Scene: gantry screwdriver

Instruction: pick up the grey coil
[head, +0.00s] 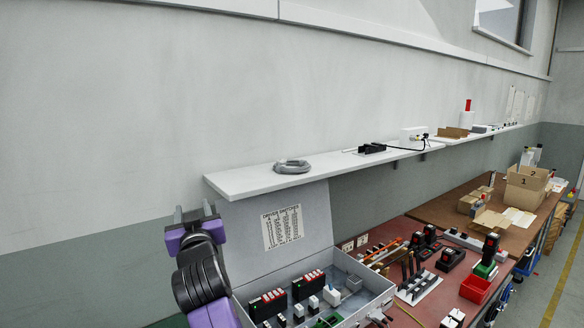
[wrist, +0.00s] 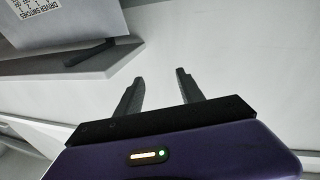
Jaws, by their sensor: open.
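The grey coil (head: 292,167) lies flat near the left end of the white wall shelf (head: 240,184) in the head view. My gripper (head: 193,212) is to the left of the shelf's left end, with its fingers pointing up and clear of the coil. In the wrist view my gripper (wrist: 160,85) is open, with nothing between its two dark fingers. The wrist view shows pale wall behind the fingers, and I cannot make out the coil there.
Below the shelf stands an open grey box (head: 345,262) with a labelled lid (head: 308,221). Black items (head: 372,148) sit farther right on the shelf. The workbench (head: 430,297) holds tools and a red bin (head: 474,289). The wall above the shelf is clear.

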